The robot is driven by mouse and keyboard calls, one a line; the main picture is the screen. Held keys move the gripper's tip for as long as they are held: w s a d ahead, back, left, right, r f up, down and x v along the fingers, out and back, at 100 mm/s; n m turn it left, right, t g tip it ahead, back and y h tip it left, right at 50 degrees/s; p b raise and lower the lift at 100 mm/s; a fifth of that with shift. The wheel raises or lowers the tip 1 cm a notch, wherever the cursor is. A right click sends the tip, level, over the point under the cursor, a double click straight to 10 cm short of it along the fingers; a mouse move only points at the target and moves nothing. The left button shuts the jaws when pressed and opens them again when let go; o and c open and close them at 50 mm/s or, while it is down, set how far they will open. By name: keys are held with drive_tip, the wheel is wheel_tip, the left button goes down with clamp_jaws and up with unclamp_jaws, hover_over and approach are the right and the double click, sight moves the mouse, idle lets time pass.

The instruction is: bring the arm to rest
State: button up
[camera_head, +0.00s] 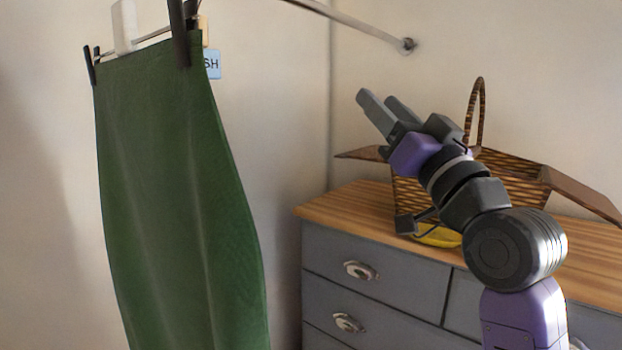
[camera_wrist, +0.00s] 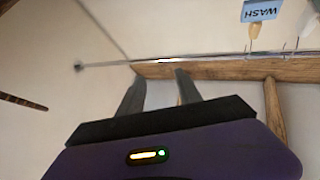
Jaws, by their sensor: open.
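My gripper (camera_head: 382,107) is raised in front of the wicker basket on the dresser, its fingers pointing up and to the left. Its two fingers are apart with nothing between them. In the wrist view my gripper (camera_wrist: 157,92) also shows open and empty, with the wall and a wooden beam beyond it. My arm rises from the lower right of the head view and hides part of the basket and dresser top.
A green cloth (camera_head: 180,200) hangs by dark clips at left, beside a blue tag (camera_head: 212,64). A metal rail (camera_head: 350,22) meets the wall. The wicker basket (camera_head: 515,178) and something yellow (camera_head: 437,236) sit on the grey dresser (camera_head: 400,290).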

drive_tip(key=s+d+f+m+h, duration=0.25)
drive_tip(key=s+f, duration=0.25)
drive_tip(key=f, duration=0.5)
drive_tip(key=s+d+f+m+t+h, duration=0.1)
drive_tip(key=s+d+f+h, duration=0.25)
drive_tip(key=f, duration=0.65)
drive_tip(key=s+d+f+m+h, duration=0.25)
drive_tip(key=s+f, duration=0.25)
drive_tip(key=f, duration=0.5)
drive_tip(key=s+f+n+g, duration=0.1)
drive_tip(key=s+f+g, duration=0.1)
drive_tip(key=s+f, duration=0.5)
drive_tip(key=s+f+n+g+h+b, duration=0.1)
drive_tip(key=s+f+g, duration=0.2)
drive_tip(key=s+f, duration=0.4)
drive_tip(key=s+f+n+g+b, duration=0.1)
drive_tip(key=s+f+g, duration=0.2)
drive_tip(key=s+f, duration=0.5)
drive_tip(key=s, duration=1.2)
drive_tip(key=shift+d+h, duration=0.35)
drive_tip(key=shift+a, duration=0.1)
drive_tip(key=shift+c, duration=0.5)
